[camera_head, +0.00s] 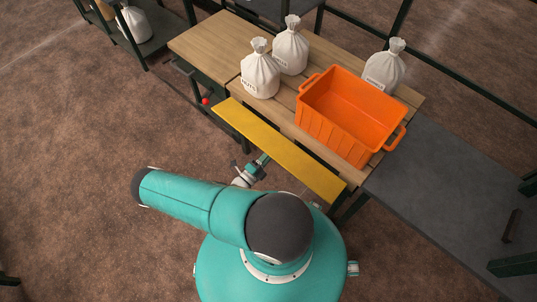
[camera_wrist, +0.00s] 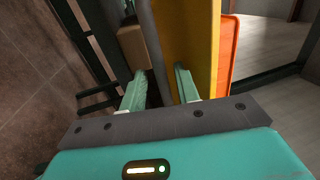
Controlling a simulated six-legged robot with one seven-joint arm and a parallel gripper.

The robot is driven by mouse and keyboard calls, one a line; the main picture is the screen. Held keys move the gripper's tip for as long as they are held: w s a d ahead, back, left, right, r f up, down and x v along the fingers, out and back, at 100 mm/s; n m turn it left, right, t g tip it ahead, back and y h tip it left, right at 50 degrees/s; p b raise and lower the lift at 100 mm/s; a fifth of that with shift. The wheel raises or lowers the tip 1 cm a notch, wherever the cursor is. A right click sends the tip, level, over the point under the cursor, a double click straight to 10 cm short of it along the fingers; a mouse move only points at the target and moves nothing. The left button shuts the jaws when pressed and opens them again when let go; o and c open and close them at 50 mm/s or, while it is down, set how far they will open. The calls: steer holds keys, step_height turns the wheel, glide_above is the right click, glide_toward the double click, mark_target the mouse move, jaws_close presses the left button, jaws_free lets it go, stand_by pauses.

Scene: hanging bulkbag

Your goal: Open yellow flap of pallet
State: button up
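The yellow flap (camera_head: 280,148) is a long, narrow panel along the near side of the wooden pallet table (camera_head: 205,48). It looks raised along the edge; its exact tilt is hard to tell. My gripper (camera_head: 264,158) is at the flap's near edge, around its middle. In the wrist view my gripper (camera_wrist: 158,76) has its two green fingers apart. The yellow flap (camera_wrist: 198,40) rises behind the right finger, and a dark grey strip runs along its left side, between the fingers. I see no firm grip; whether a finger touches the flap is unclear.
An orange crate (camera_head: 348,118) stands on the table behind the flap. White tied sacks stand at the left (camera_head: 260,72), back (camera_head: 290,48) and right (camera_head: 385,66). A grey table (camera_head: 450,175) adjoins on the right.

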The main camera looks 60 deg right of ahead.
stand_by(0.3)
steer(key=v, duration=1.3)
steer(key=shift+a, duration=0.35)
steer(key=shift+w, duration=0.1)
steer(key=w+a+r+m+g+y, duration=0.1)
steer(key=w+a+r+m+y, duration=0.3)
steer(key=r+m, duration=0.45)
steer(key=w+a+r+m+g+y, duration=0.1)
steer(key=w+a+r+m+y, duration=0.35)
steer(key=r, duration=0.65)
steer(key=w+a+r+m+g+y, duration=0.1)
steer(key=w+a+r+m+y, duration=0.3)
steer(key=r+m, duration=0.45)
steer(key=s+a+r+m+t+y, duration=0.2)
steer(key=s+r+m+t, duration=0.1)
steer(key=r, duration=0.7)
steer(key=s+a+r+m+t+y, duration=0.2)
steer(key=s+r+m+t+y, duration=0.1)
steer(key=r, duration=0.7)
steer(key=s+a+r+m+t+y, duration=0.2)
steer(key=s+r+m+t, duration=0.3)
steer(key=r, duration=0.5)
steer(key=shift+r+m+t+y, duration=0.25)
steer(key=shift+m+t+y, duration=0.15)
steer(key=shift+m, duration=0.45)
